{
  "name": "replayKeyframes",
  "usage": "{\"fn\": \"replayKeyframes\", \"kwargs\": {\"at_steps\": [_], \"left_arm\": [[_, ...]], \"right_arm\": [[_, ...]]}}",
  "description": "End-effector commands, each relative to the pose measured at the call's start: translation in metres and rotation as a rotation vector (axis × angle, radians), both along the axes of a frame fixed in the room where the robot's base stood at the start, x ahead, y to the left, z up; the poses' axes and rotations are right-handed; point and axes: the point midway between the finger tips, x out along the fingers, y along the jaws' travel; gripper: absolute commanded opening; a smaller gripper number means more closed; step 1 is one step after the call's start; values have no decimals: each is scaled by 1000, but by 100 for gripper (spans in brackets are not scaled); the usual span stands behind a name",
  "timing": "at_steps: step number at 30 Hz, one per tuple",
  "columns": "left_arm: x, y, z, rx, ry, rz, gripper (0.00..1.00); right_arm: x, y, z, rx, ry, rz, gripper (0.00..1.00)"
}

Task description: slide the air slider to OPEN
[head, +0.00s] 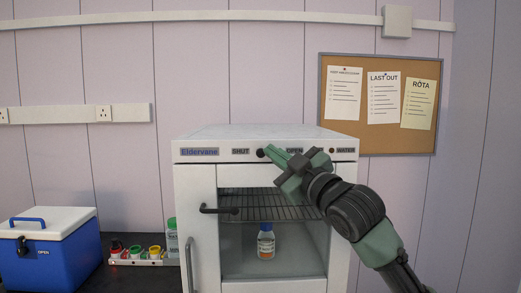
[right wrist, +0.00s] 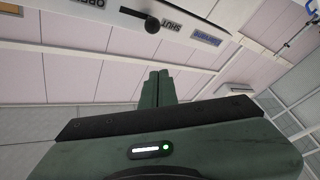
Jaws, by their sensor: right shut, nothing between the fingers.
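The air slider's black knob (head: 261,152) sits on the white front panel of the incubator cabinet, just right of the word SHUT (head: 240,151) and left of OPEN (head: 294,151). In the right wrist view the knob (right wrist: 152,25) shows upside down, close to SHUT. My right gripper (head: 268,151) is shut and empty, its green fingertips beside the knob on the OPEN side in the head view. In the right wrist view the fingertips (right wrist: 158,73) point toward the panel, with a gap to the knob in the picture. I cannot tell whether they touch. My left gripper is out of view.
The cabinet (head: 199,220) has a dark handle (head: 208,210), a wire rack (head: 262,208) and a bottle (head: 266,242) inside. A small WATER light (head: 331,151) is on the panel's right. A blue cooler (head: 60,250) and a rack of colored caps (head: 135,258) stand left.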

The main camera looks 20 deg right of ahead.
Motion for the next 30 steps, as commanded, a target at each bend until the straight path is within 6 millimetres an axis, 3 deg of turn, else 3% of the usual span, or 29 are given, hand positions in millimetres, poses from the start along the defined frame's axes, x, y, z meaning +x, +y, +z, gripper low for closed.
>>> {"fn": "replayKeyframes", "kwargs": {"at_steps": [14, 29, 30], "left_arm": [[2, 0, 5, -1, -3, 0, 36], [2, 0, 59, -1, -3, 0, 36], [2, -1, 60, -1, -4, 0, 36]], "right_arm": [[5, 1, 7, 1, -6, 2, 0], [95, 25, 37, 1, -4, 2, 0], [96, 20, 27, -1, 0, -2, 0]]}}
